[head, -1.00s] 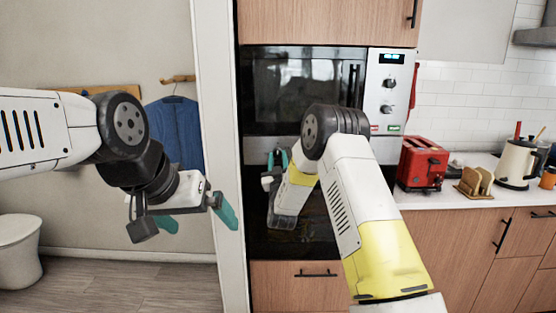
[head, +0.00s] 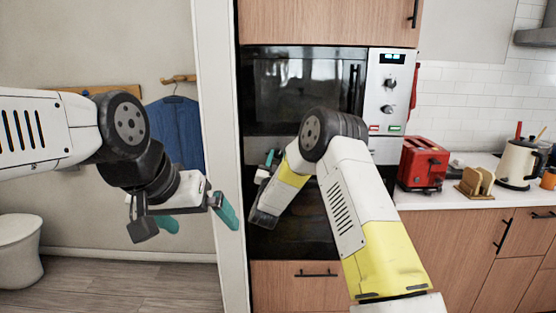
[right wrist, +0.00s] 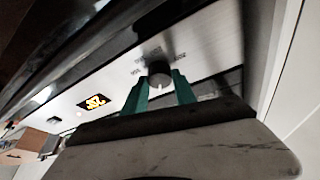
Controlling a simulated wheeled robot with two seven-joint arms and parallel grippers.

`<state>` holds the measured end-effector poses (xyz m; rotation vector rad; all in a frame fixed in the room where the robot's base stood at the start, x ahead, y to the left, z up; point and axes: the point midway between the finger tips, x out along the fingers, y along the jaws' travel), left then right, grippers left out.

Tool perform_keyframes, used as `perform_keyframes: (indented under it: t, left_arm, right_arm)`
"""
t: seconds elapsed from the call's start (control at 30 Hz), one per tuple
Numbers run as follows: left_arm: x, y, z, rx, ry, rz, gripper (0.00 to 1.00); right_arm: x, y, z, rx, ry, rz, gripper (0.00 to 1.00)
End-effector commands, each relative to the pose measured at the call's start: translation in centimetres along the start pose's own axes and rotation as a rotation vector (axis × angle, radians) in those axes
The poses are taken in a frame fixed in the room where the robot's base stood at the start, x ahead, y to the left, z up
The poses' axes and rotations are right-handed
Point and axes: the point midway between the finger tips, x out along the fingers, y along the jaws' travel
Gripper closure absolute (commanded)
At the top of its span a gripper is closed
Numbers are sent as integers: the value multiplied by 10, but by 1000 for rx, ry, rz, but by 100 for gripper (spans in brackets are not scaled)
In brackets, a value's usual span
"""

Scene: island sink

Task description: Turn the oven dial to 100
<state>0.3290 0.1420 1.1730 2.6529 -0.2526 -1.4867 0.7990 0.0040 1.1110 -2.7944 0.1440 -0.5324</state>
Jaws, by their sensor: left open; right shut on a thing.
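The oven dial (right wrist: 158,72) is a dark round knob with a white mark, on a light panel with small printed numbers around it, in the right wrist view. The mark faces the lower side of that picture; I cannot read the numbers for certain. My right gripper (right wrist: 160,88) is shut on the dial, one teal finger on each side. In the head view my right gripper (head: 268,160) is at the left part of the oven front, and the dial is hidden there. My left gripper (head: 196,217) is open and empty, left of the white wall edge, away from the oven.
An orange lit display (right wrist: 94,102) is on the same panel. Above, an upper appliance (head: 302,90) has its own knobs (head: 388,84). A red toaster (head: 423,163) and kettle (head: 516,162) stand on the right counter. The white wall edge (head: 222,150) is between my grippers.

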Motion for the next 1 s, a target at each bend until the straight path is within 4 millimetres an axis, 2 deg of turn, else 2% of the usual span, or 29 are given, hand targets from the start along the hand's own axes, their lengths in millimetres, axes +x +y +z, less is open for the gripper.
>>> perform_keyframes:
  t: [0.5, 1.0]
  left_arm:
    - [0, 0, 0, 0, 0, 0, 0]
    - [0, 0, 0, 0, 0, 0, 0]
  right_arm:
    - [0, -2, -1, 370, -18, 150, 100]
    - [0, -3, -1, 477, -24, 195, 100]
